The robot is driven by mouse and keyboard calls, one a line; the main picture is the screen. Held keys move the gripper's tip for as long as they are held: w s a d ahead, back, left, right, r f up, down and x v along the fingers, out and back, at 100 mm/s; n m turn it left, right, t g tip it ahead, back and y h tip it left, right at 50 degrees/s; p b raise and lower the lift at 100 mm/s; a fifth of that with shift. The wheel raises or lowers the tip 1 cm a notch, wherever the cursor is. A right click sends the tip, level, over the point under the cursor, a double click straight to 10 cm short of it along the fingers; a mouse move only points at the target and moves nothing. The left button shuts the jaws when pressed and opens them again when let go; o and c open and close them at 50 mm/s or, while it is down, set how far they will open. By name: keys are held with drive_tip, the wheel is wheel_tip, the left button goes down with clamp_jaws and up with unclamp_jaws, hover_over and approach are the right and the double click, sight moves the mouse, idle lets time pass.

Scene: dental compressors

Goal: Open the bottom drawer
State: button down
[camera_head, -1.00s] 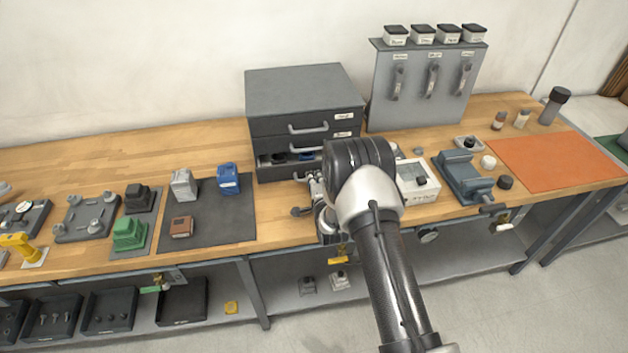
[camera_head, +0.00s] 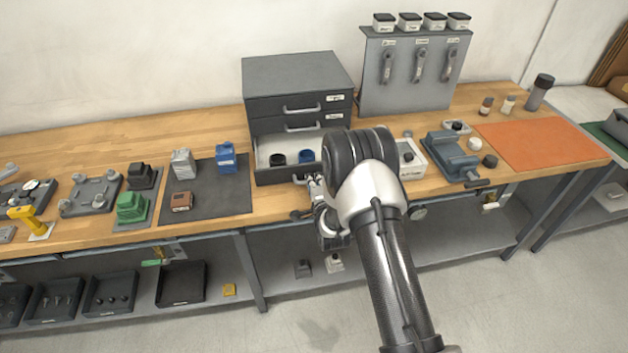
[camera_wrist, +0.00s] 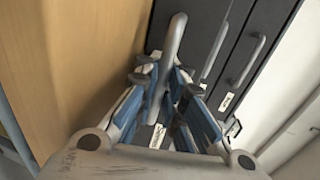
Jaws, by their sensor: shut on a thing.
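The dark grey drawer cabinet (camera_head: 297,75) stands at the back of the bench. Its bottom drawer (camera_head: 262,178) is pulled out towards me, showing a pale interior with a black round part (camera_head: 277,159) and a blue round part (camera_head: 306,156). The two drawers above it are closed. My gripper (camera_head: 312,181) is at the front of the bottom drawer, partly hidden by my arm. In the wrist view, the blue-padded fingers of my gripper (camera_wrist: 166,82) are shut on the bottom drawer's grey handle (camera_wrist: 175,38). The drawer's right part is hidden behind my arm.
A dark mat (camera_head: 208,197) with small blocks lies left of the drawer. A white box (camera_head: 411,160) and a grey vise (camera_head: 452,156) stand to the right of my arm. Bare floor lies in front of the bench.

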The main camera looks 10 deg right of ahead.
drive_tip(key=shift+r, duration=0.1)
drive_tip(key=c, duration=2)
unclamp_jaws()
drive_tip(key=shift+s, duration=0.1)
drive_tip(key=v, duration=1.1)
drive_tip(key=shift+s, duration=0.4)
drive_tip(key=shift+w+r, duration=0.1)
drive_tip(key=shift+r, duration=0.05)
